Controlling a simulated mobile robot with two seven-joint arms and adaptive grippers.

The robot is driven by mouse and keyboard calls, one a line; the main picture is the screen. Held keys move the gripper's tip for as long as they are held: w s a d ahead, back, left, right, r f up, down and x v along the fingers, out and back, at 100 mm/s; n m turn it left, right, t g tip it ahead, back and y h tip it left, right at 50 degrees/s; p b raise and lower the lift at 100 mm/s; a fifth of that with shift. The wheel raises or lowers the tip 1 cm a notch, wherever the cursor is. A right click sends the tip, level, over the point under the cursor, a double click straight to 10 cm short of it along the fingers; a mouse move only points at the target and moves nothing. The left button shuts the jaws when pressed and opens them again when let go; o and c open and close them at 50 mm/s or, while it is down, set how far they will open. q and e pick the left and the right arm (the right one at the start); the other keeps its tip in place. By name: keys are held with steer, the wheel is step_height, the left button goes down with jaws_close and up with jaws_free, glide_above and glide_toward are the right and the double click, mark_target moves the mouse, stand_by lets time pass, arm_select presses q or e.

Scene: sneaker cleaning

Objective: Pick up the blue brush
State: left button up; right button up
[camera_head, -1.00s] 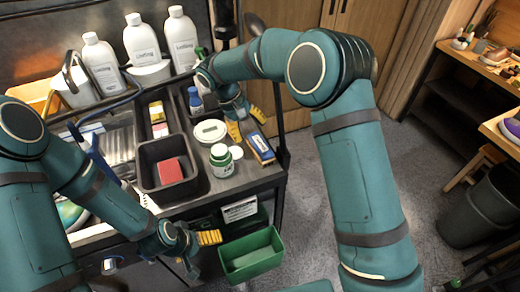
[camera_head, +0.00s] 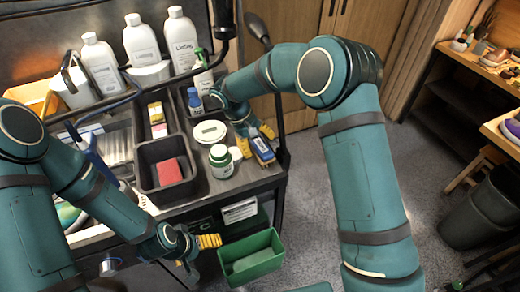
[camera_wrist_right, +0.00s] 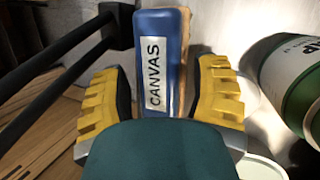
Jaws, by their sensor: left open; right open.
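The blue brush (camera_head: 263,151) lies near the right front corner of the cart top, with a white label. In the right wrist view the brush (camera_wrist_right: 176,40) has a tan edge along one side and its label reads CANVAS. My right gripper (camera_head: 256,140) is open, with its yellow fingers on either side of the brush. In the right wrist view the gripper (camera_wrist_right: 162,85) shows a gap between each finger and the brush; the palm hides the brush's near end. My left gripper (camera_head: 209,241) is open and empty in front of the cart, well away from the brush.
A white bottle with a green cap (camera_head: 221,163) and a white round lid (camera_head: 209,132) stand left of the brush. A black rail post (camera_head: 281,120) is close on its right. A black bin (camera_head: 155,152) holds a red sponge (camera_head: 169,171). A green bin (camera_head: 251,256) hangs below.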

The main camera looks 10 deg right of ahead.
steer(key=shift+f, duration=0.25)
stand_by(0.4)
steer(key=shift+s, duration=0.1)
steer(key=c, duration=1)
